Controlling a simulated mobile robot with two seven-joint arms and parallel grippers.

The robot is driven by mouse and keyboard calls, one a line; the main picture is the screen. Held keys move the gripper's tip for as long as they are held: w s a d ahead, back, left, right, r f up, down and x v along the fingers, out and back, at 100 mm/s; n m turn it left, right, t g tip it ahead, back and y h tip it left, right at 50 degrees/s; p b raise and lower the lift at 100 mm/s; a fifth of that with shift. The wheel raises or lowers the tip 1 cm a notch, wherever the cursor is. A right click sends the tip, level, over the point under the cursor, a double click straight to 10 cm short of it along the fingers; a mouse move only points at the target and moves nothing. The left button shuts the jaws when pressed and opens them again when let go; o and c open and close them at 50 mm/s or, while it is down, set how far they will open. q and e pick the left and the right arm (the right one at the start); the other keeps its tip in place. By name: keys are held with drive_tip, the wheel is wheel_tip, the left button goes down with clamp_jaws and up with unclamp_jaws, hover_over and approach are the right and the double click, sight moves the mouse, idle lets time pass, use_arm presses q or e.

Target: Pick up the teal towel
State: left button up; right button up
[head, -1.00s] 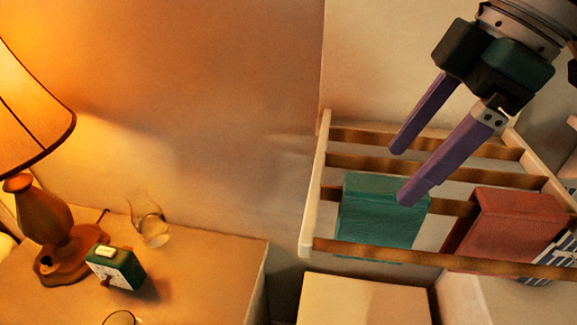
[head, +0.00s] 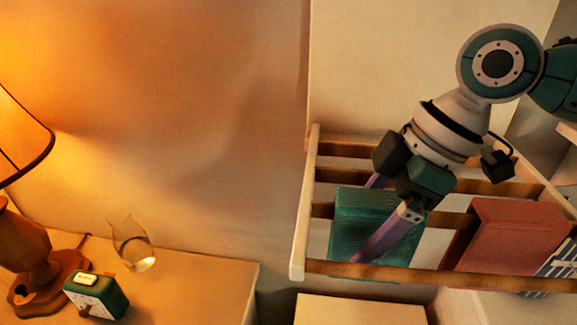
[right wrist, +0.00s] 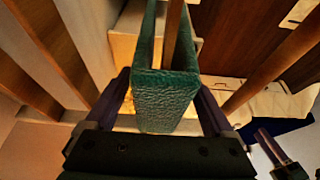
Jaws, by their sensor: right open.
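The teal towel (head: 350,225) hangs folded over a wooden bar of the drying rack (head: 300,205). In the right wrist view the towel (right wrist: 165,100) stands between the two purple fingers of my right gripper (right wrist: 164,84). My right gripper (head: 368,222) is open, with one finger in front of the towel and the other mostly hidden behind it. Small gaps seem to show between the fingers and the towel in the wrist view. My left gripper is not in the head view.
A red towel (head: 515,232) and a blue striped cloth (head: 560,265) hang to the right of the teal towel. The front bar (head: 440,279) runs close by the fingers. A lamp (head: 25,245), a clock (head: 97,295) and a glass (head: 133,245) stand on the nightstand at left.

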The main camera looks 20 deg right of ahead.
clamp_jaws()
idle(0.8)
